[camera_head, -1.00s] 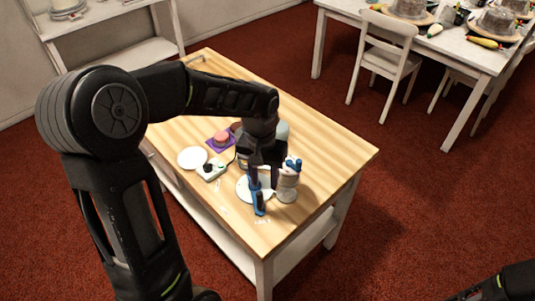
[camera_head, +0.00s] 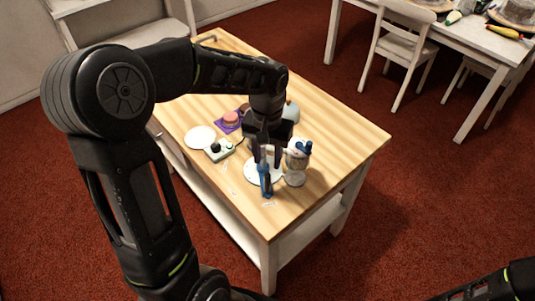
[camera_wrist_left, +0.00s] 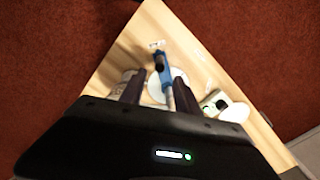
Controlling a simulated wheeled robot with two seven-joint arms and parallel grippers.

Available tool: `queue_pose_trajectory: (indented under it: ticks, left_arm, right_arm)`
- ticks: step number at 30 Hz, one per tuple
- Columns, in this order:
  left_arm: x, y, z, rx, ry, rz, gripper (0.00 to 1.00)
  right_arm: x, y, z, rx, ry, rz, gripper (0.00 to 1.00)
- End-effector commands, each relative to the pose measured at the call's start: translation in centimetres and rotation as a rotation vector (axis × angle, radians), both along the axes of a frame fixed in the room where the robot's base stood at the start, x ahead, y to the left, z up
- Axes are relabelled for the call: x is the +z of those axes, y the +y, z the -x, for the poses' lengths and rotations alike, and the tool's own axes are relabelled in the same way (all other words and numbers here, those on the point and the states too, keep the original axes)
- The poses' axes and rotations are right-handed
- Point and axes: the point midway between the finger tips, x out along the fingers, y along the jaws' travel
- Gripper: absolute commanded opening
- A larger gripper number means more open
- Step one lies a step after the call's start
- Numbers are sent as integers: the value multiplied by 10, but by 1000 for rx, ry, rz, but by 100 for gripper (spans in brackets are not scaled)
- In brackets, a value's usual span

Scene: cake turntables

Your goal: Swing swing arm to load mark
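The swing arm (camera_head: 266,180) has a blue handle end and reaches over a white round turntable (camera_head: 252,176) on the wooden table. Its blue end points toward small printed labels (camera_head: 268,205) near the table's front corner; their text is too small to read. My left gripper (camera_head: 268,159) is directly above the turntable, pointing down. In the left wrist view its two dark fingers (camera_wrist_left: 158,88) are apart, with the swing arm (camera_wrist_left: 164,72) showing between them. I cannot tell whether they touch it. My right gripper is not in view.
A grey-white canister with a blue top (camera_head: 298,162) stands close to the turntable's right. A control box with a black knob (camera_head: 219,149), a white disc (camera_head: 200,137) and a pink item on a purple mat (camera_head: 230,119) are to the left. The right tabletop is clear.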

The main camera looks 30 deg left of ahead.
Motion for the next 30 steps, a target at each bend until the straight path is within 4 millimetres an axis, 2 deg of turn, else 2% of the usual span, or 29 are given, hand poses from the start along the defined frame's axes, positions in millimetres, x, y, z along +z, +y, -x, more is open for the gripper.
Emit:
queue_pose_trajectory:
  ticks: [1, 16, 18, 30]
  left_arm:
    - [-11, 0, 0, 0, 2, 0, 38]
    - [-71, 0, 0, 0, 0, 1, 38]
    - [-64, 0, 0, 0, -1, 1, 32]
    - [-64, 0, 0, 0, -1, 1, 0]
  right_arm:
    - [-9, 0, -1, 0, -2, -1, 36]
    - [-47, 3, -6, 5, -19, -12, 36]
    - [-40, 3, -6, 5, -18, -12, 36]
    - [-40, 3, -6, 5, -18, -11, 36]
